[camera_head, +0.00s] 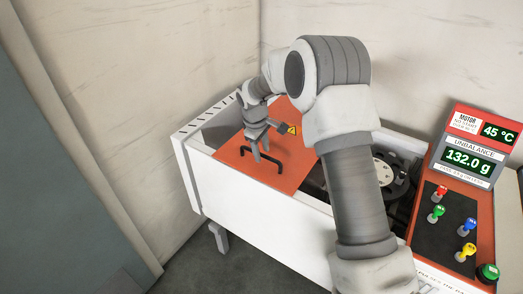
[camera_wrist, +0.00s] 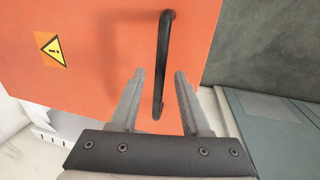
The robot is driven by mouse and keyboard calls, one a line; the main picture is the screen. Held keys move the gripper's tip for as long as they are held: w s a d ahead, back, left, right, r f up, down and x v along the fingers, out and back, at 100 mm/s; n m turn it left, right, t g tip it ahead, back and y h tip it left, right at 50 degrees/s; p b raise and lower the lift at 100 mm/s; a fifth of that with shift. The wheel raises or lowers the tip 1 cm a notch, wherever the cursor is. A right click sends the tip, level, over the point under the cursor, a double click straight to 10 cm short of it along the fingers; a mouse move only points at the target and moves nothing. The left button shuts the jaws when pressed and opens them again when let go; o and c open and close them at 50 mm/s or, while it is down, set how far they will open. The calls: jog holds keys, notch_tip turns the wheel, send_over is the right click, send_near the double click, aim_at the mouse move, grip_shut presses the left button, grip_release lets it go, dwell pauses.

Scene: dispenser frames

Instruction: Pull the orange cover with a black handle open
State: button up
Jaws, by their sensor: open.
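The orange cover (camera_head: 232,156) lies flat over part of the white machine's top in the head view. Its black handle (camera_head: 276,158) is a bar near the cover's front edge. The cover (camera_wrist: 100,80) and the handle (camera_wrist: 163,50) also show in the wrist view, with a yellow warning sticker (camera_wrist: 53,51) on the cover. My gripper (camera_head: 260,152) is just above the handle's left part. In the wrist view my gripper (camera_wrist: 160,73) is open, and the handle's bar runs between its two fingers. I cannot tell whether either finger touches it.
The white machine housing (camera_head: 240,213) has an open bay with a round part (camera_head: 383,172) right of the cover. A red control panel (camera_head: 452,218) with coloured knobs and displays stands at the right. Walls close in behind and at left; grey floor (camera_head: 240,265) is free in front.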

jog(key=shift+r, duration=0.1)
notch_tip(320, 180, up, 17)
jog(key=s+a+p, duration=0.2)
jog(key=s, duration=0.1)
jog(key=s+d+r+m+t+p, duration=0.25)
jog(key=s+d+r+m, duration=0.25)
jog(key=s+d+r, duration=0.6)
jog(key=s+d+r+m+p, duration=0.1)
jog(key=s+d+m, duration=0.1)
jog(key=s, duration=0.8)
jog(key=s+d+r+m+t+y+p, duration=0.1)
jog(key=s+m, duration=0.3)
jog(key=s, duration=0.7)
jog(key=shift+s+d+r, duration=0.2)
jog(key=shift+d+r, duration=0.1)
jog(key=shift+d, duration=0.4)
